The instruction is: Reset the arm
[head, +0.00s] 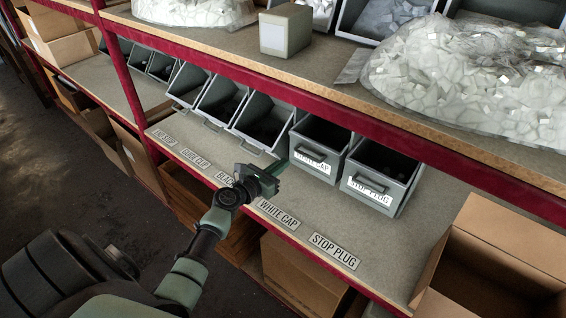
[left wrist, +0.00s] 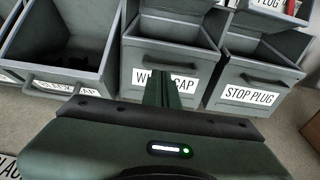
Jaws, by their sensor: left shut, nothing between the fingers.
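My left gripper (head: 281,165) is shut and empty. It hangs over the front part of the middle shelf, in front of the grey bins. In the left wrist view its closed fingers (left wrist: 166,90) point at the white cap bin (left wrist: 195,58), whose label they partly cover. That bin (head: 318,148) also shows in the head view, just right of the fingertips. My left arm (head: 205,240) reaches in from the bottom left. My right gripper is not in view.
The stop plug bin (head: 380,178) stands at the right, and tilted bins (head: 262,122) stand to the left. Shelf-edge labels (head: 279,214) lie in front. The upper shelf's red beam (head: 330,110) passes above the bins. An open cardboard box (head: 490,255) sits at the right.

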